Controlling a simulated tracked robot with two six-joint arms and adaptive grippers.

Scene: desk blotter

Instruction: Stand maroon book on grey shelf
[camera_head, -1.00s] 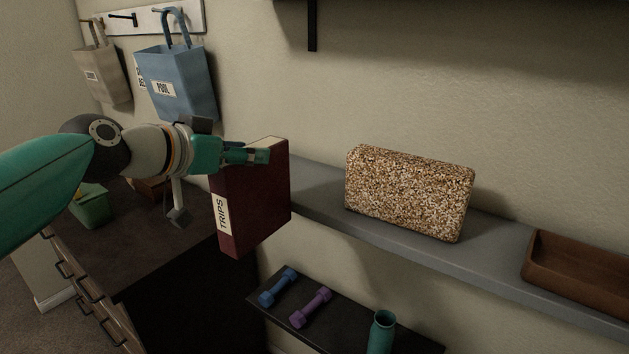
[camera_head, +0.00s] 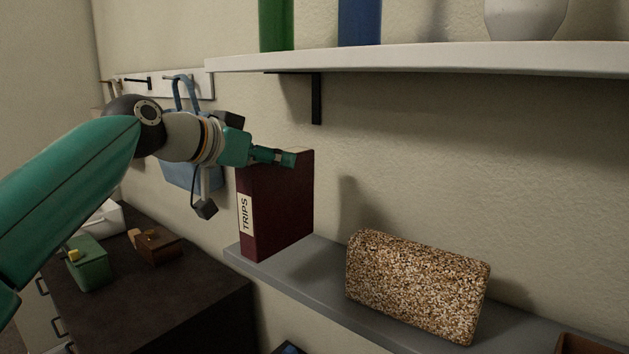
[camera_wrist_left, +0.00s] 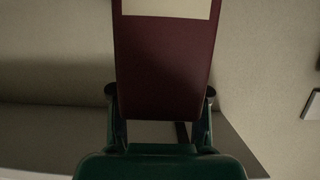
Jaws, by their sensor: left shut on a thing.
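The maroon book (camera_head: 283,215), with a white "TRIPS" label on its spine, is upright at the left end of the grey shelf (camera_head: 300,283). Its lower edge appears at or just above the shelf surface; I cannot tell whether it touches. My left gripper (camera_head: 290,158) is shut on the book near its top. In the left wrist view the maroon book (camera_wrist_left: 165,65) sits between the two fingers (camera_wrist_left: 160,105), with part of its pale label at the top. My right gripper is not in view.
A speckled block (camera_head: 417,287) stands on the grey shelf to the right of the book, with a gap between. A white shelf (camera_head: 430,58) hangs above. A dark cabinet (camera_head: 190,290) with a green box (camera_head: 90,264) is at the lower left.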

